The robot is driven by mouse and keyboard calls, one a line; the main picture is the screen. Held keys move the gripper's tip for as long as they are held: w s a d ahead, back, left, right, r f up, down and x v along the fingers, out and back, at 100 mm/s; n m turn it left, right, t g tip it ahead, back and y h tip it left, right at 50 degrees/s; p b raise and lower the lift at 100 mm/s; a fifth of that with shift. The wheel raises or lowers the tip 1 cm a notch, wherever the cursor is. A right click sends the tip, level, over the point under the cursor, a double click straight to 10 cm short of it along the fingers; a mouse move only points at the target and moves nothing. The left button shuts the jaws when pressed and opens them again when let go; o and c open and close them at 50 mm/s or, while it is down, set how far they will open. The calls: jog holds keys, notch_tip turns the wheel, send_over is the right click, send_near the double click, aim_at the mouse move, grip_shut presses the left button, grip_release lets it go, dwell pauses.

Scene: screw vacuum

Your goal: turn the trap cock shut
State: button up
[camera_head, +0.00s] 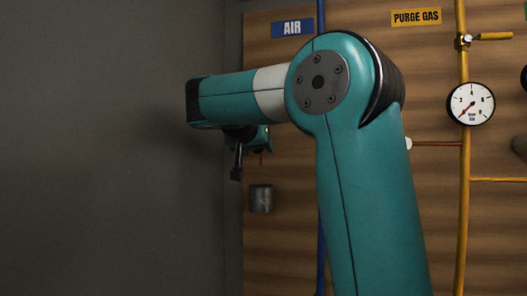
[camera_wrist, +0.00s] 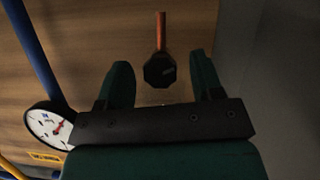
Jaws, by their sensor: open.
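A dark, many-sided knob, which looks like the trap cock (camera_wrist: 160,71), shows in the wrist view with an orange-copper tube (camera_wrist: 161,32) running up from it in the picture. My gripper (camera_wrist: 161,62) is open, with one green finger on each side of the knob in this view. Gaps show on both sides, and I see no contact; the depth between fingertips and knob is hard to tell. In the head view my gripper (camera_head: 238,172) points toward the board's left part, and the cock is mostly hidden behind it. A bit of copper tube (camera_head: 261,160) shows there.
A grey cup (camera_head: 261,199) sits on the wooden board (camera_head: 285,240) below the tube. A blue pipe (camera_wrist: 38,60) and a gauge (camera_wrist: 47,127) lie left in the wrist view. A grey wall (camera_head: 120,220) stands left of the board. My arm hides much of the board.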

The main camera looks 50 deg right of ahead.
jog(key=shift+d, duration=0.1)
jog(key=c, duration=0.9)
jog(key=m+t+y+b, duration=0.1)
jog(key=m+t+b, duration=0.1)
jog(key=b, duration=0.5)
jog(key=shift+m, duration=0.6)
jog(key=o, duration=0.9)
